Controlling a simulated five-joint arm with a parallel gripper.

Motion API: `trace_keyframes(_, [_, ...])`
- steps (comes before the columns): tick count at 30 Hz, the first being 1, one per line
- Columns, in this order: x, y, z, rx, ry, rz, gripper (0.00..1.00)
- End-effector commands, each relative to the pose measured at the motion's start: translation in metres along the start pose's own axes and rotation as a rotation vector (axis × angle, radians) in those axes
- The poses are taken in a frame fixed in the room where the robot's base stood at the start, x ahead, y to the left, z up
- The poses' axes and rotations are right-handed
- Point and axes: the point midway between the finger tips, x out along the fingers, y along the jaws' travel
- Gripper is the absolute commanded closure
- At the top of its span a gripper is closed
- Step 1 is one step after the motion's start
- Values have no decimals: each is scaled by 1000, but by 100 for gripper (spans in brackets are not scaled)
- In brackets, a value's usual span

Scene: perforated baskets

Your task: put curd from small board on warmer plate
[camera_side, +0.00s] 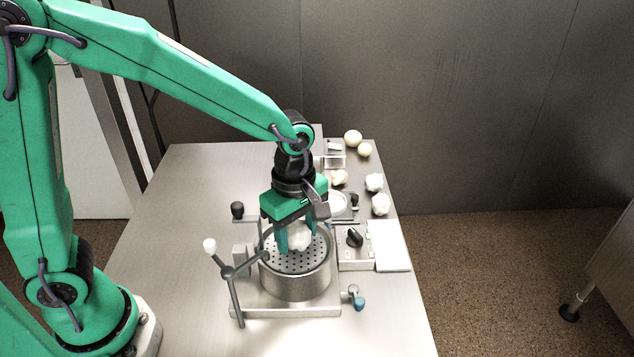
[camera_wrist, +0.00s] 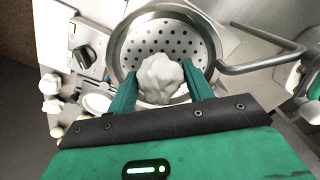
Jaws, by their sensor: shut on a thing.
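A white lumpy curd (camera_side: 299,238) is held between the two green fingers of my gripper (camera_side: 297,234), over the perforated round basket (camera_side: 296,267). In the wrist view the curd (camera_wrist: 160,78) sits between the fingertips (camera_wrist: 160,68), with the basket's holed floor behind it. I cannot tell whether it touches that floor. A flat white board (camera_side: 389,245), perhaps the small board, lies bare to the right of the basket. A pale round plate (camera_side: 337,203), perhaps the warmer plate, lies behind the basket, partly hidden by my wrist in the side view.
A control box with a black knob (camera_side: 354,238) stands between basket and board. White lumps (camera_side: 380,204) and pale balls (camera_side: 352,138) lie along the right and back edge. The table's left side is clear.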

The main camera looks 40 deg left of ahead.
Motion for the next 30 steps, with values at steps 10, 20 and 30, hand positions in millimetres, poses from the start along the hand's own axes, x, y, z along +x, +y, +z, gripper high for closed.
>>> trace_keyframes(10, [3,0,0,0,0,0,72])
trace_keyframes(20, [6,0,0,0,0,0,72])
trace_keyframes(30, [8,0,0,0,0,0,72])
